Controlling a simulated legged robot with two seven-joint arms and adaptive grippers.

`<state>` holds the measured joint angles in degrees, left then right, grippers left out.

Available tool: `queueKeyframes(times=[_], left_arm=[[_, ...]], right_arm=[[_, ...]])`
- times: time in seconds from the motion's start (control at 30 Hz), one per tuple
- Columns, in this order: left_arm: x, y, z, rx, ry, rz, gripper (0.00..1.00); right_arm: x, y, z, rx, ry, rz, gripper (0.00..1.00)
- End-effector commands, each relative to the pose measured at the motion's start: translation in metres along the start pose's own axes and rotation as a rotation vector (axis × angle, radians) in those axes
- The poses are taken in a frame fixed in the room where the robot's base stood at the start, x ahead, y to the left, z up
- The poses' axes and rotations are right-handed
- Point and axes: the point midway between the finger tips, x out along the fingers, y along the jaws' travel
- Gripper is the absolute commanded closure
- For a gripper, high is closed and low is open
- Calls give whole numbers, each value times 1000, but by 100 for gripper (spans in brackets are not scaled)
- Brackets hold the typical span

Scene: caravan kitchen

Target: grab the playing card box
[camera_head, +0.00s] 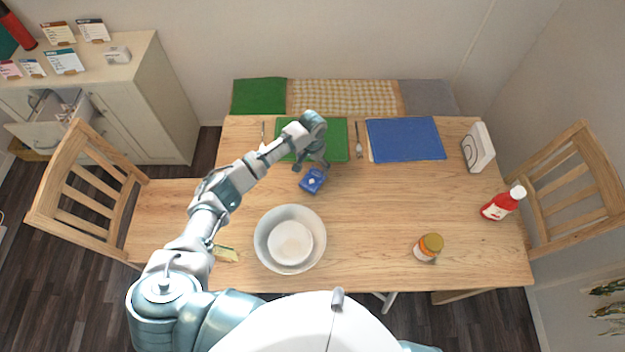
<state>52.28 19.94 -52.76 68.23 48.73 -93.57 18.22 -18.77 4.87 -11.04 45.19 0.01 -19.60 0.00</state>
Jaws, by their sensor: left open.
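The playing card box (312,181) is a small blue box with a pale mark on top. It lies on the wooden table, just in front of the green placemat. My left gripper (311,166) is open right at the far side of the box, its fingers spread and pointing down. I cannot tell whether the fingers touch the box. My left arm reaches in from the lower left across the table. My right gripper is not in view.
White bowls (290,240) stand nested in front of the box. A blue placemat (405,139) lies behind. The table's middle right is clear.

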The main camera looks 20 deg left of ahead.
Motion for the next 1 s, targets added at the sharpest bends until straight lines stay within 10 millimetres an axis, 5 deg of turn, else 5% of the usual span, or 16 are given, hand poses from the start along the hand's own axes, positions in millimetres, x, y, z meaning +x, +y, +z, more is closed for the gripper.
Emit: queueKeyframes(times=[0.5,0.8,1.0], left_arm=[[61,7,-1,1,0,0,2],[66,5,-1,2,2,1,2],[65,7,-1,2,1,-1,52]], right_arm=[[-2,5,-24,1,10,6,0],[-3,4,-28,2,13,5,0],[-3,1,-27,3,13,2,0]])
